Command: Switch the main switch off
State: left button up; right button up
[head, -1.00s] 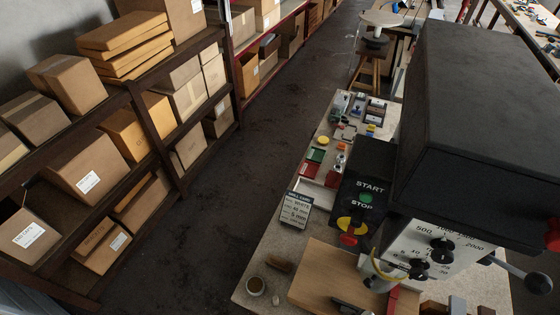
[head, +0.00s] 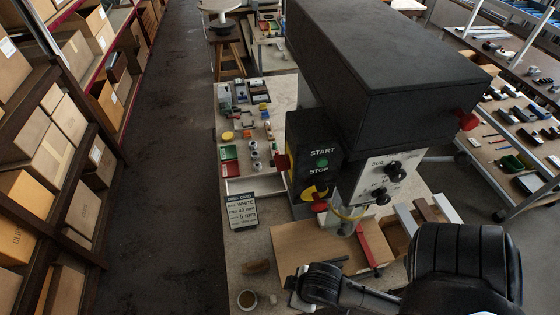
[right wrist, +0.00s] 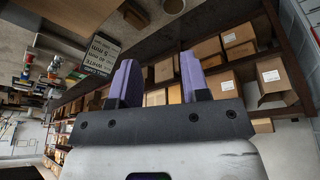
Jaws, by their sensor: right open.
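The black drill control box (head: 310,150) carries a green START button (head: 322,163), the word STOP below it, and a yellow switch plate (head: 307,192) with a dark part. A red knob (head: 320,207) sits at the plate's lower edge. I cannot tell the switch's position. My right arm comes in at the bottom of the head view, below the box and apart from it. In the right wrist view my right gripper (right wrist: 156,75) has two purple fingers spread apart with nothing between them. My left gripper is not in view.
The drill's black head (head: 380,60) overhangs the box's right side. A wooden board (head: 300,245), a drill card (head: 241,211) and a cup (head: 247,299) are on the bench. Shelves with cardboard boxes (head: 45,155) line the left. The aisle floor (head: 165,150) is clear.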

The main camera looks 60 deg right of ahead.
jog(key=shift+w+a, duration=0.2)
